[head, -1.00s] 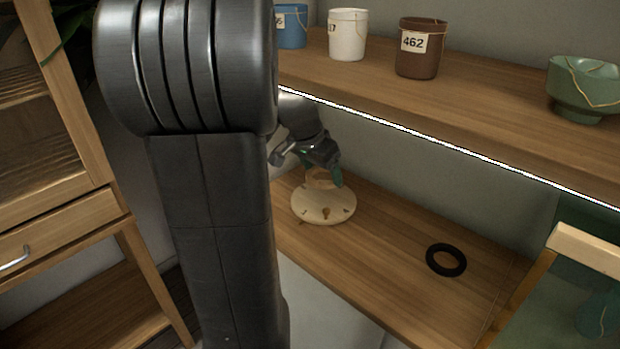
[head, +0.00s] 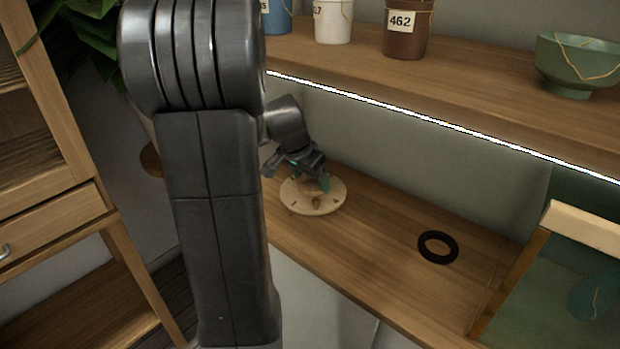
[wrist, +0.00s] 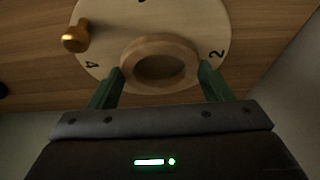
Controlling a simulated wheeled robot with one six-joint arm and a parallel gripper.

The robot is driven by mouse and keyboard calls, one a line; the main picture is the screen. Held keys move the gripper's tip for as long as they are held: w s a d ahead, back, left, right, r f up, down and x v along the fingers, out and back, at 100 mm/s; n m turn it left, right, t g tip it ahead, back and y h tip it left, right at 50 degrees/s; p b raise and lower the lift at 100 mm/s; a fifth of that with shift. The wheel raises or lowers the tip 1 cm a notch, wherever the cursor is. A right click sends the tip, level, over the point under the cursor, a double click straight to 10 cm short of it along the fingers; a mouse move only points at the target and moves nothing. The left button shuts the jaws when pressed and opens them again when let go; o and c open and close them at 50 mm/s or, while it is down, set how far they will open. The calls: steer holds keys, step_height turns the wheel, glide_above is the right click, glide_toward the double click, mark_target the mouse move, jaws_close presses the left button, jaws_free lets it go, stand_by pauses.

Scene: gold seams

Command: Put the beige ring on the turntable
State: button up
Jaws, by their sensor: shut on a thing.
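The beige ring (wrist: 160,44) is between the two green fingers of my gripper (wrist: 161,70) in the wrist view, with a finger against each side. It appears over the near part of the pale round turntable (wrist: 112,30), which has dark numbers on it. I cannot tell whether the ring touches the disc. In the head view my gripper (head: 311,178) is low over the turntable (head: 330,202) and hides most of the ring.
A black ring (head: 438,247) lies on the wooden surface to the right. The upper shelf holds a brown pot (head: 407,40), a white pot (head: 333,25) and a green bowl (head: 575,70). Bare wood lies between turntable and black ring.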

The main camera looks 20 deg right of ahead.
steer(key=shift+f, duration=0.25)
steer(key=o, duration=1)
steer(key=shift+r, duration=0.1)
steer(key=shift+c, duration=0.2)
steer(key=shift+r, duration=0.3)
steer(key=p+v, duration=0.2)
steer(key=v, duration=0.5)
steer(key=shift+r, duration=0.15)
